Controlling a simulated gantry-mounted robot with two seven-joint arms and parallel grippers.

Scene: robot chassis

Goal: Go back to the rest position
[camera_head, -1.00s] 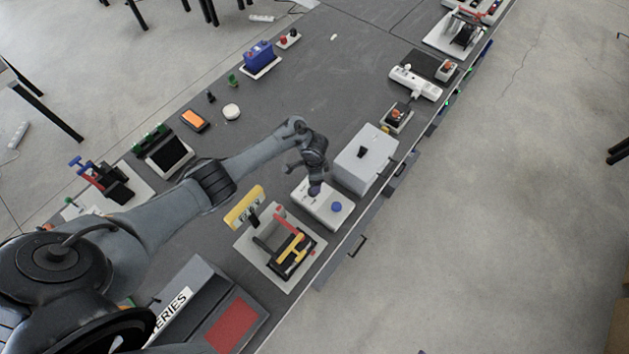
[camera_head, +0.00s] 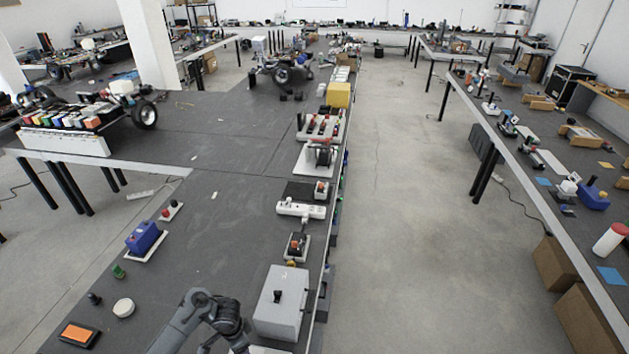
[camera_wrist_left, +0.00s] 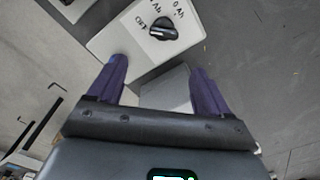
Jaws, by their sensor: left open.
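My left arm (camera_head: 205,318) comes in at the bottom of the head view, beside a grey box (camera_head: 279,318) with a dark part on top. The tip of that arm is cut off or hidden at the lower edge. In the left wrist view my left gripper (camera_wrist_left: 160,85) has its two purple fingers wide apart with nothing held between them. A white box with a black dial (camera_wrist_left: 162,29) lies ahead of the fingertips, apart from them. A pale grey block shape (camera_wrist_left: 166,92) shows between the fingers. My right gripper is in neither view.
A white power strip (camera_head: 300,209), a blue case (camera_head: 143,237), a round white disc (camera_head: 124,307) and an orange-topped device (camera_head: 78,334) stand on the dark bench (camera_head: 215,240). The bench middle is fairly clear. Open floor (camera_head: 400,230) lies to the right.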

